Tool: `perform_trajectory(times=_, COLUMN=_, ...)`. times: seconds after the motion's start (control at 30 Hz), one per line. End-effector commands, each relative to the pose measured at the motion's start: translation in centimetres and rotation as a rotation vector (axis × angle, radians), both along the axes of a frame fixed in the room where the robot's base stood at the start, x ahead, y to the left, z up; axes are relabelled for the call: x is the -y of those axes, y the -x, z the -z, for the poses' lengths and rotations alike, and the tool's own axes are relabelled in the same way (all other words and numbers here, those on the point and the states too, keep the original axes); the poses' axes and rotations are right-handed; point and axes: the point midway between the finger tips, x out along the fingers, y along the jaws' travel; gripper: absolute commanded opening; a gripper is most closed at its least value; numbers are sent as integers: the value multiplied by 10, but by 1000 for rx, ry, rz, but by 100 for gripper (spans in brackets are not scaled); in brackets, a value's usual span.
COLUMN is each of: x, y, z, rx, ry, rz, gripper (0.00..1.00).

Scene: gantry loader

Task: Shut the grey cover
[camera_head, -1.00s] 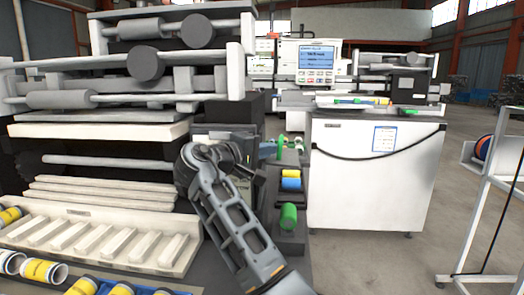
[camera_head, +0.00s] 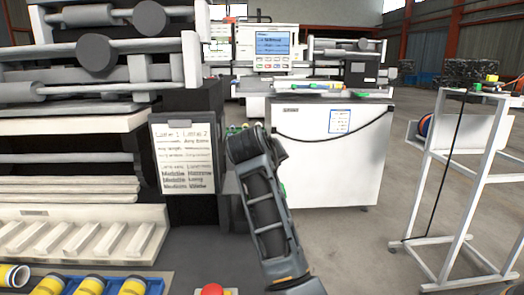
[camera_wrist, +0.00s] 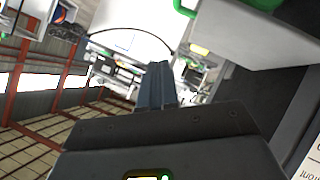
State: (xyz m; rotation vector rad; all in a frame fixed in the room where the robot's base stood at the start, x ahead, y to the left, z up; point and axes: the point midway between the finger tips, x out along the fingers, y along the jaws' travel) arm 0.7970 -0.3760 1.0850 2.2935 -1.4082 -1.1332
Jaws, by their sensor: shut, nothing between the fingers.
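My gripper (camera_wrist: 156,85) shows in the wrist view, its two grey fingers together with nothing between them. In the head view my arm reaches up at the lower middle and the fingertips are hidden behind it. I cannot tell for certain which surface is the grey cover. In the wrist view a light grey panel (camera_wrist: 260,42) with green parts at its upper edge lies to the upper right of the fingers, apart from them.
A machine with rollers (camera_head: 100,60) and a slotted tray (camera_head: 75,238) fills the left. A printed sheet (camera_head: 186,158) and a red button (camera_head: 213,290) are near my arm. A white cabinet (camera_head: 325,150) stands behind; a white rack (camera_head: 455,170) stands right, with open floor between.

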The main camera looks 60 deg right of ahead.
Motion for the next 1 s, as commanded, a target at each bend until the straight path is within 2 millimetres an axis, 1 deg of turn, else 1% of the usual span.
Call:
perform_trajectory(times=0.03, x=3, y=5, z=9, rx=33, ry=-28, rz=1, gripper=0)
perform_trajectory(times=0.2, x=10, y=14, z=35, rx=159, ry=-125, rz=2, gripper=0)
perform_trajectory(times=0.5, x=16, y=21, z=75, rx=344, ry=-271, rz=1, gripper=0)
perform_trajectory(times=0.7, x=17, y=22, z=91, rx=423, ry=-332, rz=1, gripper=0)
perform_trajectory(times=1.0, x=17, y=21, z=102, rx=477, ry=-373, rz=0, gripper=0)
